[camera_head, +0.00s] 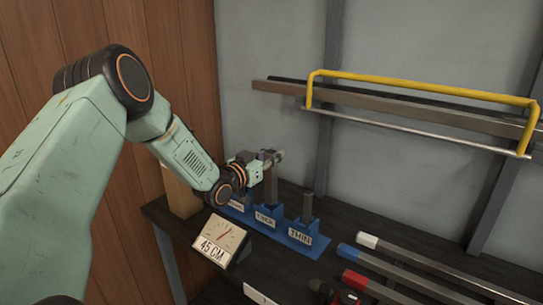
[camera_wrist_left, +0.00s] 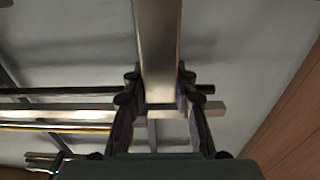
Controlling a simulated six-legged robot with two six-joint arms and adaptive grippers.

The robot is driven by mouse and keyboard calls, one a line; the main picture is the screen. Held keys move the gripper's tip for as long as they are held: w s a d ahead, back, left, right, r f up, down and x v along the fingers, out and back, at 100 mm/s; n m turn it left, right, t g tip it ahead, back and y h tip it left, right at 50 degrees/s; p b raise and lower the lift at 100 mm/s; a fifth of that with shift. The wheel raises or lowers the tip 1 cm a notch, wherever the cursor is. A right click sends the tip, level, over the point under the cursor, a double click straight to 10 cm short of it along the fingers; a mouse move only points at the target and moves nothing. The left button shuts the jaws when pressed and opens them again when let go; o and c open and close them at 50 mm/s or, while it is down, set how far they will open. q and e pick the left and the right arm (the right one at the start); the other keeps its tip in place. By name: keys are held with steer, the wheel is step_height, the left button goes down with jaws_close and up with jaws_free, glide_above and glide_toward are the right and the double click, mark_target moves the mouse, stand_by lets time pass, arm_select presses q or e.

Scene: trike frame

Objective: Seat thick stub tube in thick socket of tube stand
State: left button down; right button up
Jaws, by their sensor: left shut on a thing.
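The blue tube stand (camera_head: 300,236) sits on the dark bench, with labels reading THICK and THIN; another label is partly hidden by my left arm. A short grey-brown tube (camera_head: 271,190) stands upright at the THICK socket (camera_head: 266,214); I cannot tell how deep it sits. My left gripper (camera_head: 270,160) is shut on this tube near its top. In the left wrist view the square metal tube (camera_wrist_left: 158,50) runs between the two fingers (camera_wrist_left: 157,97). A thinner tube (camera_head: 307,206) stands in the THIN socket. My right gripper is not in view.
A gauge marked 45 CM (camera_head: 222,242) stands in front of the stand. Long bars with white, blue and red ends (camera_head: 420,268) lie at the right. A yellow-handled frame (camera_head: 420,82) and a long bar are on the wall. A wooden block (camera_head: 181,194) stands left.

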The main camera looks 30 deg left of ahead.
mark_target(268, 186)
arm_select(q)
steer(key=shift+f+b, duration=3.5)
steer(key=shift+f, duration=0.9)
steer(key=c, duration=1)
jaws_free()
steer(key=shift+s+f, duration=0.1)
steer(key=shift+f, duration=0.05)
